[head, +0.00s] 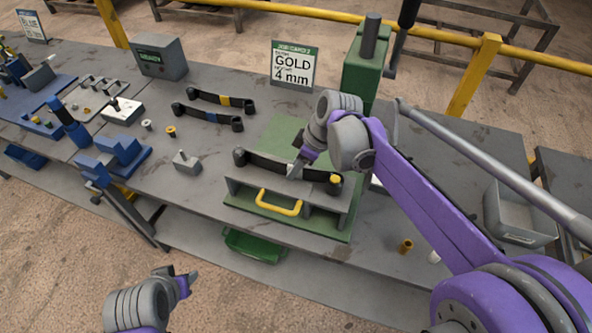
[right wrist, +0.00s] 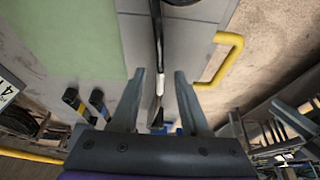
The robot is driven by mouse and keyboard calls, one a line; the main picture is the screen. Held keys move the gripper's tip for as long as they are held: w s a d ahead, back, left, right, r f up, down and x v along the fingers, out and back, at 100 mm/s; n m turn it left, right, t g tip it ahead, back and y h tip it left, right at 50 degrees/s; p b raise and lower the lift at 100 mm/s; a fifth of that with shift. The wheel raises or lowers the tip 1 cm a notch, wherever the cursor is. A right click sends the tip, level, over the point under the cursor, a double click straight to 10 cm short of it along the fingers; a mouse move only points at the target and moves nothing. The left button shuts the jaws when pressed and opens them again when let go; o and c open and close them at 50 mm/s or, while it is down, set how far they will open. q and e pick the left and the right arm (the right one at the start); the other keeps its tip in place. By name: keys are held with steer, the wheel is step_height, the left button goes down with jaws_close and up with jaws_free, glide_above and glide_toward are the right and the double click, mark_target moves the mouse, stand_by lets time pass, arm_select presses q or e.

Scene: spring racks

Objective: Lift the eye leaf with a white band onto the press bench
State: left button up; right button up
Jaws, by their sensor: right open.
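A dark eye leaf with a white band (head: 268,162) lies along the grey stand with a yellow handle, on the green plate of the press bench (head: 275,135). A gold piece sits at its right eye. My right gripper (head: 297,169) is at the leaf's middle, by the white band. In the right wrist view the leaf (right wrist: 158,40) runs between the spread fingers of my right gripper (right wrist: 161,78), and its white band shows between them; contact cannot be told. My left gripper (head: 184,281) is low at the front, apart from the bench, its jaw opening unclear.
Two other dark leaves, one with a yellow band (head: 222,99) and one with a blue band (head: 209,117), lie behind. A sign reading GOLD 4 mm (head: 293,66) and a green press column (head: 364,70) stand at the back. A grey bin (head: 518,215) is at right.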

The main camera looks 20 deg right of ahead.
steer(key=shift+f, duration=0.1)
jaws_close()
stand_by(1.4)
